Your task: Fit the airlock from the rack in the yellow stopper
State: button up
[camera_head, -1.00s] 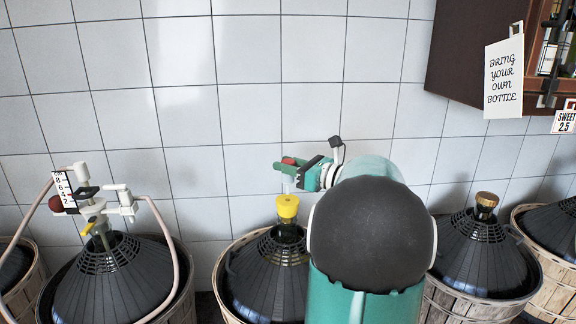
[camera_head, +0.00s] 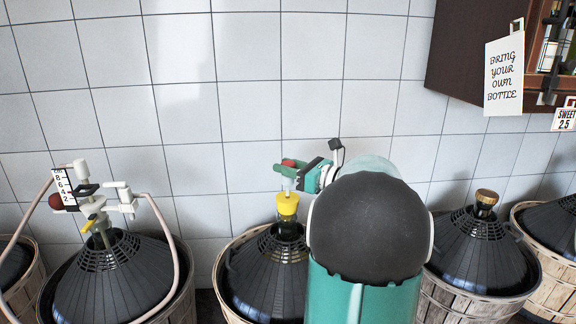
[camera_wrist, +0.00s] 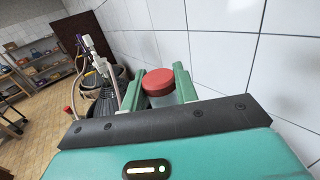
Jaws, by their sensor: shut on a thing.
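My gripper (camera_head: 287,169) is shut on the airlock (camera_head: 288,163), a clear piece with a red cap. In the wrist view the airlock's red cap (camera_wrist: 158,82) sits between my two green fingers (camera_wrist: 160,88). The yellow stopper (camera_head: 287,204) is in the neck of the middle demijohn (camera_head: 268,268), directly below my gripper. The airlock's lower end is at or just above the stopper's top; I cannot tell whether it is in the hole. The rack is not clearly in view.
A demijohn in a basket (camera_head: 112,275) with a white tap fitting and hose stands at the left. Another with a brown cap (camera_head: 486,197) stands at the right, partly behind my arm. A tiled wall is close behind, with a wooden cabinet (camera_head: 470,55) at upper right.

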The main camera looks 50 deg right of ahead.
aim_at(293, 180)
jog(key=shift+f, duration=1.7)
dwell(0.4)
jog(key=o, duration=1)
jog(key=v, duration=1.3)
jog(key=shift+s+d, duration=0.1)
jog(key=shift+s, duration=0.3)
